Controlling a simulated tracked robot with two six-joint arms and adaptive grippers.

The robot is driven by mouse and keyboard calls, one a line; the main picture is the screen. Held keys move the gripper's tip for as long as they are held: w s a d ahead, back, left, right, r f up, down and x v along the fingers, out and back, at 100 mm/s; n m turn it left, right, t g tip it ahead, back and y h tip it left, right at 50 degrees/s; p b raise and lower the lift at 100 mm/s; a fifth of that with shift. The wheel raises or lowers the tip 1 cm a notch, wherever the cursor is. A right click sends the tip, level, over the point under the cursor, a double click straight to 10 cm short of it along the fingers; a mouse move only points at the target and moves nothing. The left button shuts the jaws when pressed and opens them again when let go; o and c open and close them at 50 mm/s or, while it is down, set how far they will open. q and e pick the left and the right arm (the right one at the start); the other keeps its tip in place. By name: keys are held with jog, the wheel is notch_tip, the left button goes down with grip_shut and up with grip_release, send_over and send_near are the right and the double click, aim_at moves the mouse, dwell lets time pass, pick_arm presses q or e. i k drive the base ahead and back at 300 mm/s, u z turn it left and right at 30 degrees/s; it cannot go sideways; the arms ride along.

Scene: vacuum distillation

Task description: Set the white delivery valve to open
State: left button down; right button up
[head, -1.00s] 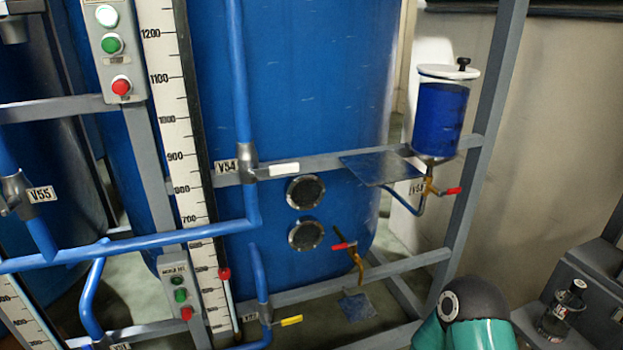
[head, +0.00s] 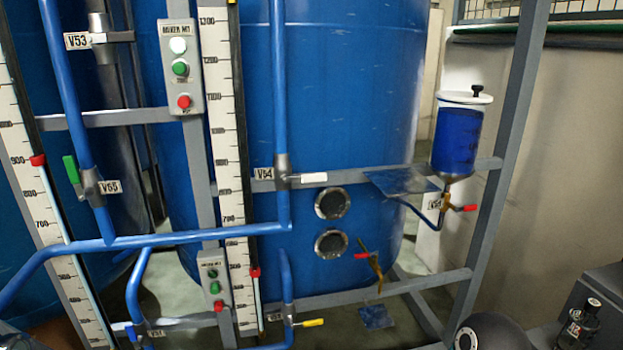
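The white valve handle (head: 314,178) is on the valve body (head: 282,172) labelled V54, on a vertical blue pipe in front of the large blue tank (head: 345,100). The handle points right, level, across the line of the pipe. The V54 label (head: 264,173) is just left of the valve. Neither of my grippers is in view, and nothing touches the handle. A dark rounded part of my own arm shows at the bottom right.
Other valves have a green handle (head: 71,169), a yellow handle (head: 312,323) and red handles (head: 466,208) (head: 362,255). A blue-filled vessel (head: 457,135) hangs at the right. Grey frame bars cross before the tank. A dark bottle (head: 579,325) stands at lower right.

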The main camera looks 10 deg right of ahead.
aim_at(318, 177)
jog(key=u, duration=0.05)
jog(key=i, duration=0.9)
jog(key=z, duration=0.1)
